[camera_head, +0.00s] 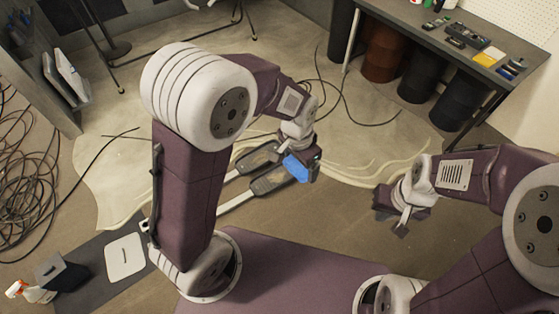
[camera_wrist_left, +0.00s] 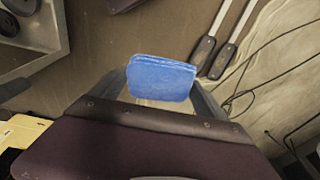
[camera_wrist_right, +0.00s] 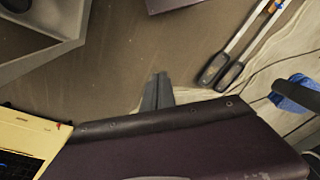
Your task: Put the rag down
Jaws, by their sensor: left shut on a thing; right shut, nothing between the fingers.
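The blue rag (camera_head: 296,168) is a folded, flat pad. The rag (camera_wrist_left: 162,78) sits between both fingers in the left wrist view. It also shows at the right edge of the right wrist view (camera_wrist_right: 298,94). I cannot tell whether it touches anything below. My right gripper (camera_head: 402,222) is shut and empty, right of the rag, over bare floor. Its closed fingers show in the right wrist view (camera_wrist_right: 157,92).
A workbench (camera_head: 440,40) with tools stands at the upper right, with dark drums (camera_head: 423,75) below. Coiled cables (camera_head: 35,165) lie at the left. A spray bottle (camera_head: 30,292) stands at the lower left.

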